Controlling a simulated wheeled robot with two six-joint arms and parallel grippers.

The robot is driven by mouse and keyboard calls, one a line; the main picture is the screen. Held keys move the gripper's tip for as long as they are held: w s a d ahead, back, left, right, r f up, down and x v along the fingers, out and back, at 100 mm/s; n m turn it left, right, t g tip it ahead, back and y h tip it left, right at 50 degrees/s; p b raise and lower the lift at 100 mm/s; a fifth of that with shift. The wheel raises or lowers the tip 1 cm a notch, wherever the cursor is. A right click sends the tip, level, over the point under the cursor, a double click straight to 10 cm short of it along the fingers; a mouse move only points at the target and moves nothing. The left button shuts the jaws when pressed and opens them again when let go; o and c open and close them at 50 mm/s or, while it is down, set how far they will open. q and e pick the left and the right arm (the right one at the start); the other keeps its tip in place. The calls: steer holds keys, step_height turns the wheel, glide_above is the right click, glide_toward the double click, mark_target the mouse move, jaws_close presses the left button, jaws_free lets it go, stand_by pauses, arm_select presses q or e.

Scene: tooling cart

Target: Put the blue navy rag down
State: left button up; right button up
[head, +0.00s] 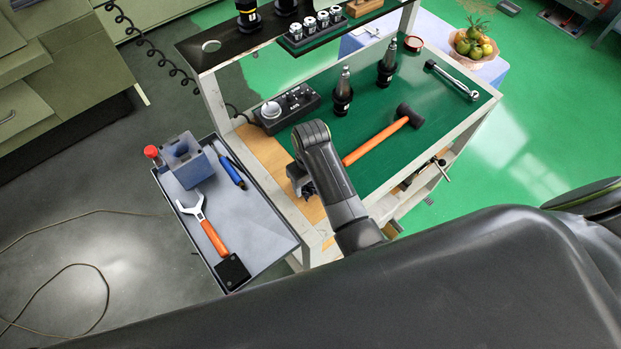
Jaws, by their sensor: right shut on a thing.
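My right gripper (306,191) is over the wooden strip (268,155) at the left end of the cart top, beside the green mat (408,92). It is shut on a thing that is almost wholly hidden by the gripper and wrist. I cannot clearly make out the blue navy rag anywhere, and no other cloth of that colour shows. I cannot tell whether the held thing touches the cart top. My left gripper is not in view.
An orange-handled mallet (374,142) lies right of my gripper. A black control box (287,107) and tool holders (343,92) stand behind it. The side tray (265,252) at left holds a blue fixture (187,163), a wrench (205,224) and a blue-handled tool (231,171).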

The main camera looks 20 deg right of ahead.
steer(key=shift+f, duration=0.65)
stand_by(0.8)
steer(key=o, duration=1)
steer(key=shift+o, duration=0.2)
